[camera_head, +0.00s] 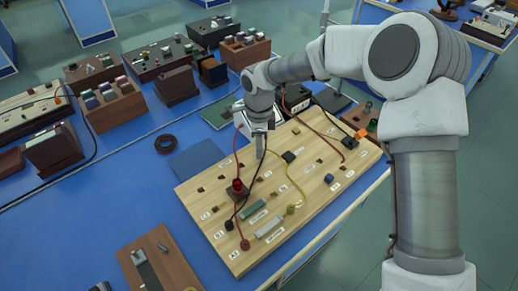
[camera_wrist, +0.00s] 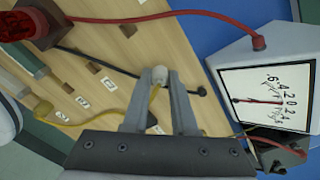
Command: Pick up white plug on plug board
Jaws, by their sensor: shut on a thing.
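The wooden plug board (camera_head: 338,182) lies on the blue bench, carrying plugs, sockets, labels and cables. My gripper (camera_head: 261,151) is over its back left part, pointing down. In the wrist view my gripper (camera_wrist: 158,82) is shut on the small pale white plug (camera_wrist: 158,75), which shows between the fingertips. A yellow cable passes close by the fingers; I cannot tell whether it joins the plug. In the head view the plug is hidden by the gripper, and I cannot tell whether it is clear of the board.
A red lamp block (camera_head: 237,189) stands on the board, with red, black and yellow cables looping around it. A dial meter (camera_wrist: 266,92) is close to the right of the gripper in the wrist view. Wooden boxes (camera_head: 118,105) stand at the back left; the bench's left front is mostly free.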

